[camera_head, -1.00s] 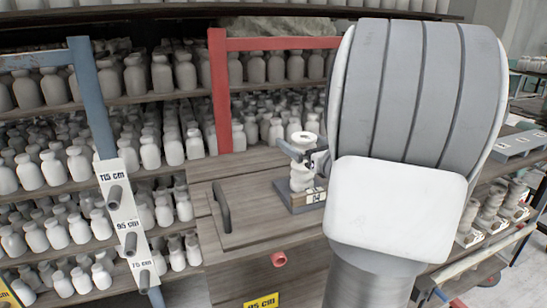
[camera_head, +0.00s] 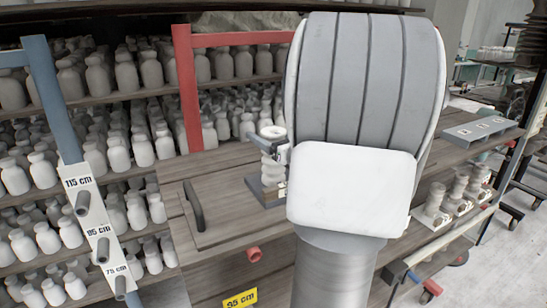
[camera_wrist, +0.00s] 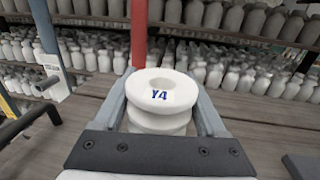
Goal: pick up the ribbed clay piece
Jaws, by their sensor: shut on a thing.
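The ribbed clay piece (camera_head: 271,131) is pale, round and grooved, with a blue "Y4" label on top in the wrist view (camera_wrist: 160,82). It stands upright over a grey block (camera_head: 258,190) on the wooden top. My gripper (camera_head: 282,151) is shut on it. In the wrist view one finger lies along each side of it, and its lower part is hidden behind my gripper's dark plate. In the head view my arm covers much of the right side of the block. I cannot tell whether the piece touches the block.
Shelves (camera_head: 150,88) packed with pale bottles stand behind. A red post (camera_head: 187,95) and a blue post (camera_head: 52,95) stand at the left. A dark handle (camera_head: 194,206) lies on the wooden top (camera_head: 225,222). More ribbed pieces (camera_head: 458,190) and a grey tray (camera_head: 482,131) are at the right.

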